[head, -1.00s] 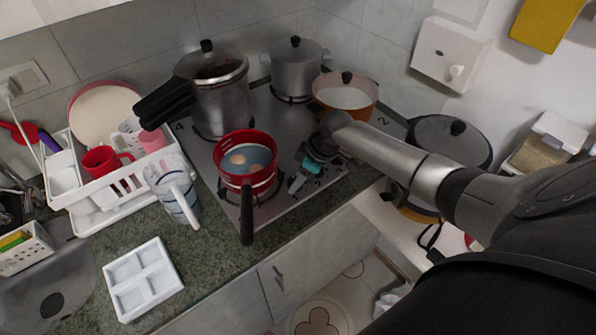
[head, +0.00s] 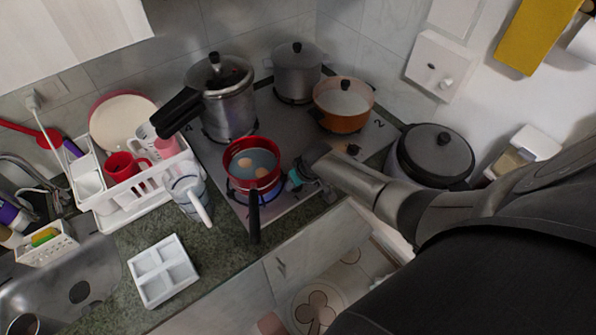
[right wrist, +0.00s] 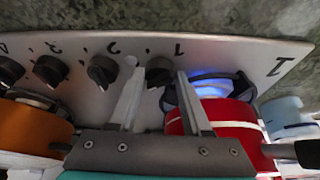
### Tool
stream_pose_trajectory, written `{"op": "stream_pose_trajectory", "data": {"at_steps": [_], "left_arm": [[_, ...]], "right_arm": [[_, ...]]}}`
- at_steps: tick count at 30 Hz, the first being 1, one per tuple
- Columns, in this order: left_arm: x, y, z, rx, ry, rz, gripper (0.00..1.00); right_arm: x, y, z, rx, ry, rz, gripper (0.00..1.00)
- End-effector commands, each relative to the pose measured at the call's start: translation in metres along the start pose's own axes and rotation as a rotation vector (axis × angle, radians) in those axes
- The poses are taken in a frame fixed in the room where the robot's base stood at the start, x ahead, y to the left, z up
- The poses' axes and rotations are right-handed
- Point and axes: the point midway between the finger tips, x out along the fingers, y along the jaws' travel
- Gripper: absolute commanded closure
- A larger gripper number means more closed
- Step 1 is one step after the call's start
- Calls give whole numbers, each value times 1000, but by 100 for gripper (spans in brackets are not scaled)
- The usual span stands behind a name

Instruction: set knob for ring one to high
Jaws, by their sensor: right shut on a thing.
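The knob for ring one (right wrist: 159,72) is black and sits under the printed 1 on the hob's front strip in the right wrist view. My right gripper (right wrist: 161,80) has its two fingers on either side of this knob and is shut on it. In the head view my right gripper (head: 302,177) is at the hob's front edge, right of the red pot, and my arm hides the knob. Ring one (right wrist: 215,84) shows a blue flame under the red pot (head: 236,166). My left gripper is out of view.
The red pot holds water and two eggs; its handle (head: 254,215) points over the counter edge. Other black knobs (right wrist: 102,72) are in the same row. An orange pot (head: 341,120) and a pressure cooker (head: 228,112) stand behind. A white tray (head: 163,290) lies on the counter.

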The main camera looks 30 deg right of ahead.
Motion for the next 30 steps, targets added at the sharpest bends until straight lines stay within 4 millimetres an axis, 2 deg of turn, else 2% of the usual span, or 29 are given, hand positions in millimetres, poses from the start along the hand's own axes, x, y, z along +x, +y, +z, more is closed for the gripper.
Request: {"op": "stream_pose_trajectory", "data": {"at_steps": [15,16,23,30], "left_arm": [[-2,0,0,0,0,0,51],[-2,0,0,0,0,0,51],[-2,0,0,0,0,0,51],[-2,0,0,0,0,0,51]], "right_arm": [[0,0,0,17,1,9,100],[0,0,0,17,1,9,48],[0,0,0,17,1,8,22],[0,0,0,17,0,8,22]]}}
